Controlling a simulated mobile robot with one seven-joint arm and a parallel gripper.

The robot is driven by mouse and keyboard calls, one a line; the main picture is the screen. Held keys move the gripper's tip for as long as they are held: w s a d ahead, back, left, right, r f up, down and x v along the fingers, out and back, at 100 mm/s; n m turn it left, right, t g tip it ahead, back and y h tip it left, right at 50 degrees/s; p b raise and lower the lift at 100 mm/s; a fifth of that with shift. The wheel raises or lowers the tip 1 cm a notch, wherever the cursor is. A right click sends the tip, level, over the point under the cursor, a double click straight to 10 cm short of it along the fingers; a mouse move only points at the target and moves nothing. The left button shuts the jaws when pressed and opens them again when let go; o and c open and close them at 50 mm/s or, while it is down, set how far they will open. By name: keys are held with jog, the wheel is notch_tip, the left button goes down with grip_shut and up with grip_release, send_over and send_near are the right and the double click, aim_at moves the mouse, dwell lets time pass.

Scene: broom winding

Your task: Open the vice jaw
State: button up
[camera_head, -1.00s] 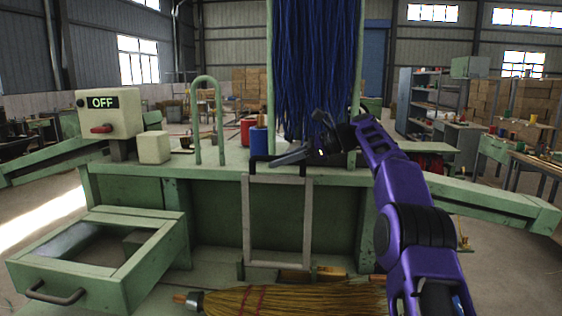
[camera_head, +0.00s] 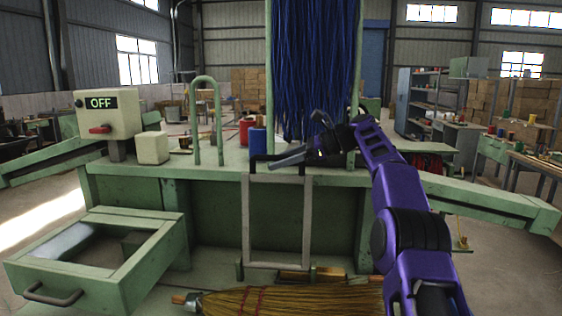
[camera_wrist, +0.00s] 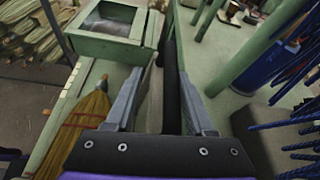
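A grey upright frame with a black bar handle (camera_head: 257,160) on top stands at the front of the green bench. It looks like the vice jaw, but I cannot be sure. My gripper (camera_head: 288,160) is at the top of this frame, by the black bar. In the wrist view, the fingers of my gripper (camera_wrist: 160,105) are apart, with the black bar (camera_wrist: 171,75) running between them. The bar is nearer the right finger, and a gap shows on the left. Contact with the bar cannot be told.
A broom (camera_head: 290,301) lies below the frame. An open green drawer (camera_head: 95,262) juts out at left. A control box (camera_head: 108,115) reads OFF. Blue strands (camera_head: 315,70) hang behind my gripper. A green hoop (camera_head: 197,120) and red and blue spools stand on the bench.

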jog(key=shift+d, duration=0.1)
jog(key=shift+d+r, duration=0.15)
jog(key=shift+d, duration=0.1)
jog(key=s+d, duration=0.2)
jog(key=d, duration=1)
jog(key=shift+d, duration=0.2)
